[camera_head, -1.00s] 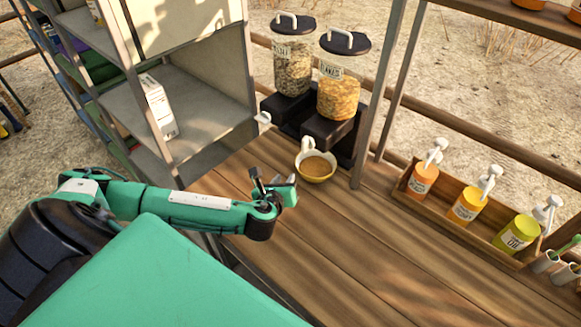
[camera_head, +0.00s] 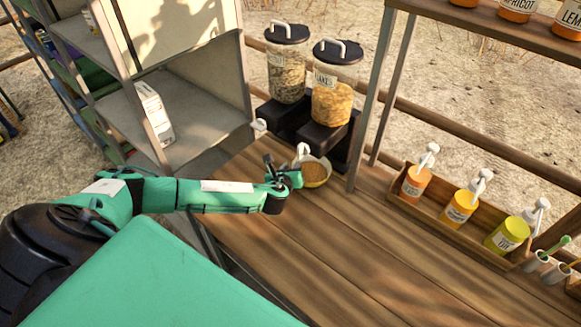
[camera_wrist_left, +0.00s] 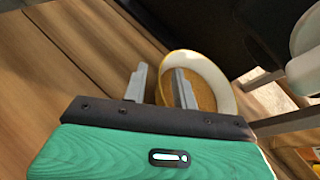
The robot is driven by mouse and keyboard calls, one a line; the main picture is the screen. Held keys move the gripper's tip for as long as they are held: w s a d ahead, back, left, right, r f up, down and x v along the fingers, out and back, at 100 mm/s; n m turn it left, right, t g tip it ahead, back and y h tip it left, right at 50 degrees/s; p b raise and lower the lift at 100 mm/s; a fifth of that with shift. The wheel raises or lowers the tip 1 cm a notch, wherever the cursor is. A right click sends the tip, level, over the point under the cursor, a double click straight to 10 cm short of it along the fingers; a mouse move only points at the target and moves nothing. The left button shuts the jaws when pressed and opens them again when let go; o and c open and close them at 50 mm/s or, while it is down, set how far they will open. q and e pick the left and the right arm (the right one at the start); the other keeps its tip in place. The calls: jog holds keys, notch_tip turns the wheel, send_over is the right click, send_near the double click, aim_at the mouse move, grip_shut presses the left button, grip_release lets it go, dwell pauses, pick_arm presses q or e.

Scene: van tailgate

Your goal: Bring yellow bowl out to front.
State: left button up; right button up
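The yellow bowl (camera_head: 324,179) stands on the wooden counter in front of the cereal dispensers, with a pale inside and brown contents. It also shows in the left wrist view (camera_wrist_left: 223,82). My left gripper (camera_head: 290,170) is at the bowl's left side and partly covers it in the head view. I cannot tell whether either touches the bowl. My right gripper is not in view.
Two cereal dispensers (camera_head: 333,95) on black bases stand close behind the bowl. A shelf post (camera_head: 366,100) rises right of it. A wooden box (camera_head: 470,233) of pump bottles is at the right. A metal shelf unit (camera_head: 205,115) is at the left. The front counter is clear.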

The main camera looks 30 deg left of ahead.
pick_arm(q)
jog(key=shift+c, duration=0.2)
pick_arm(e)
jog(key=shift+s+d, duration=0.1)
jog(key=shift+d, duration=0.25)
pick_arm(q)
grip_shut()
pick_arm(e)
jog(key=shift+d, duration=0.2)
pick_arm(q)
jog(key=shift+s, duration=0.1)
